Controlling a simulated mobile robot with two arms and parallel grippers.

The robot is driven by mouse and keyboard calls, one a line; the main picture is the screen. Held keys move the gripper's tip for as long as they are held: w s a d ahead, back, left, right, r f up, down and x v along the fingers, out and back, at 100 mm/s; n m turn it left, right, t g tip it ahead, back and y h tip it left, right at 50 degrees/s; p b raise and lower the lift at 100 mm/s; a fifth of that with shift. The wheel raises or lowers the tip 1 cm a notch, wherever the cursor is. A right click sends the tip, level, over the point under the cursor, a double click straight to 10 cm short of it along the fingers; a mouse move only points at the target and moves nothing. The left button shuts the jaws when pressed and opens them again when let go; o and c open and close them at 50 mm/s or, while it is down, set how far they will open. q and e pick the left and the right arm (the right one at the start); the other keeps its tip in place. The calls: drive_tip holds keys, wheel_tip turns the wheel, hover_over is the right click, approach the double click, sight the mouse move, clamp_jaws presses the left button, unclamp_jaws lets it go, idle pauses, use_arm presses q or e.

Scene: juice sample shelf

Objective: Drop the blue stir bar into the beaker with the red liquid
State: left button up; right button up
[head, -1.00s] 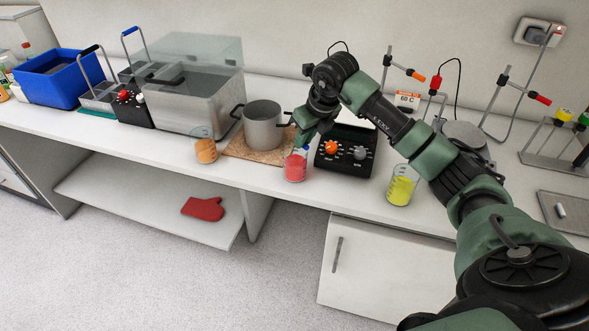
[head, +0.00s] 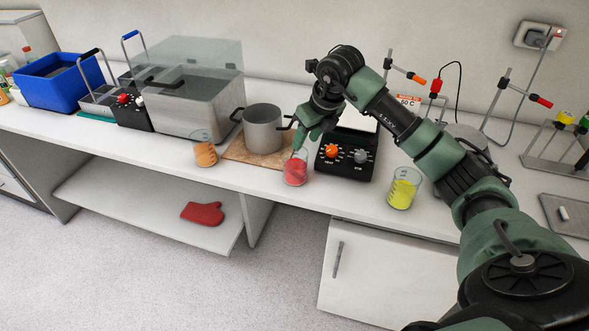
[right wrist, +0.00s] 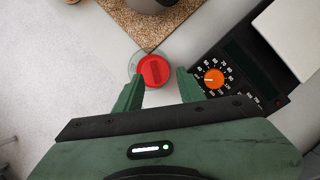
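The beaker with red liquid (head: 295,172) stands upright on the bench between the cork mat and the hotplate; it also shows from above in the right wrist view (right wrist: 153,70). My right gripper (head: 301,143) is just above its rim. In the right wrist view the right gripper (right wrist: 161,76) is open, with nothing between its fingers. A darker red bar shape (right wrist: 154,71) shows within the red liquid, probably the stir bar; its blue colour cannot be seen. My left gripper is not in view.
A black hotplate (head: 345,158) stands right of the red beaker. A steel pot (head: 263,129) stands on a cork mat (head: 240,153) to its left. Beakers with orange (head: 206,154) and yellow liquid (head: 403,190) stand along the bench front. A grey tray (head: 570,228) holds a white bar.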

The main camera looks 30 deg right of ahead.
drive_tip(key=b+v, duration=0.1)
drive_tip(key=v, duration=0.4)
drive_tip(key=shift+r, duration=0.1)
